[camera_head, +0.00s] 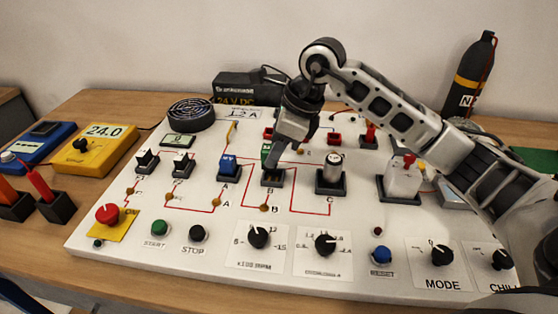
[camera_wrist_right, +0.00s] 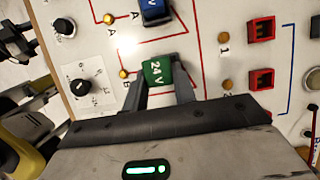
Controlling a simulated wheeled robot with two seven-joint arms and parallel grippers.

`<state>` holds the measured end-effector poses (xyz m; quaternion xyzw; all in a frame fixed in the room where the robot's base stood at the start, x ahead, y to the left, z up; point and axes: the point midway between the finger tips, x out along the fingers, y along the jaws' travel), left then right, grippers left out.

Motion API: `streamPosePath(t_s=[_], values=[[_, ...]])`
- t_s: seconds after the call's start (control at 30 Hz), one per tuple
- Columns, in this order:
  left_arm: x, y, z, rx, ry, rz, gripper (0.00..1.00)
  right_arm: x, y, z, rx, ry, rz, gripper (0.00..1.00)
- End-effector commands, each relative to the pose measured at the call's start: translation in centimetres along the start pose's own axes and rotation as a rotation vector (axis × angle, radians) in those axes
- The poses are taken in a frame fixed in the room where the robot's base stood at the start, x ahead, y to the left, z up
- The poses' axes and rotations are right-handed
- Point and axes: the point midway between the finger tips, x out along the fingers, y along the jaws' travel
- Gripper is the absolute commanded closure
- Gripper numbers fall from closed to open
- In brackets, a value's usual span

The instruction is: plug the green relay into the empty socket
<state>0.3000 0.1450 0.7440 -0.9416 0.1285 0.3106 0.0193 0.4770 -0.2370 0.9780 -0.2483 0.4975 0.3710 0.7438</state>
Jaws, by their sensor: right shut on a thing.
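The green relay (camera_head: 266,151), marked 24 V in the wrist view (camera_wrist_right: 157,72), is between the fingers of my right gripper (camera_head: 274,160). The gripper is shut on it, with one finger on each side in the wrist view (camera_wrist_right: 164,92). The relay is at the dark socket (camera_head: 272,181) labelled B, in line with it. The fingers partly cover the relay's lower part, so I cannot tell whether it is seated or just above. My left gripper is not in view.
Knobs and buttons line the panel's front (camera_head: 215,275). A yellow meter (camera_head: 96,150) is at the left.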

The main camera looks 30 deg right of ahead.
Motion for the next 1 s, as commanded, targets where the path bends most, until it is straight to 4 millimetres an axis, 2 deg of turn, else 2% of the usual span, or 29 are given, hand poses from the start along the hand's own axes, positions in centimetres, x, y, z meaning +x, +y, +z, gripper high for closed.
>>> streamPosePath(t_s=[0.1,0.3,0.7,0.73,0.8,1.0], values=[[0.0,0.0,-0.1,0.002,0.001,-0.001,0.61,0.8,-0.6,-1.1,0.004,0.004,0.001,0.96],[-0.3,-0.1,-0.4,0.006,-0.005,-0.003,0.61,3.2,-0.6,-2.0,0.002,0.001,0.002,0.96],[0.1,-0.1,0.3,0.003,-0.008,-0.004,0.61,3.9,-0.6,-2.2,0.000,0.000,-0.001,0.96],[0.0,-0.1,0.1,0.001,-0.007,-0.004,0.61,3.8,-0.6,-2.2,0.000,0.000,-0.001,0.68],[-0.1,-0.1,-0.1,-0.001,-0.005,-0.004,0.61,3.8,-0.6,-2.2,0.001,0.001,0.000,0.51],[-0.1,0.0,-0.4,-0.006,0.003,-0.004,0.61,3.8,-0.6,-2.2,0.001,0.001,0.000,0.51]])
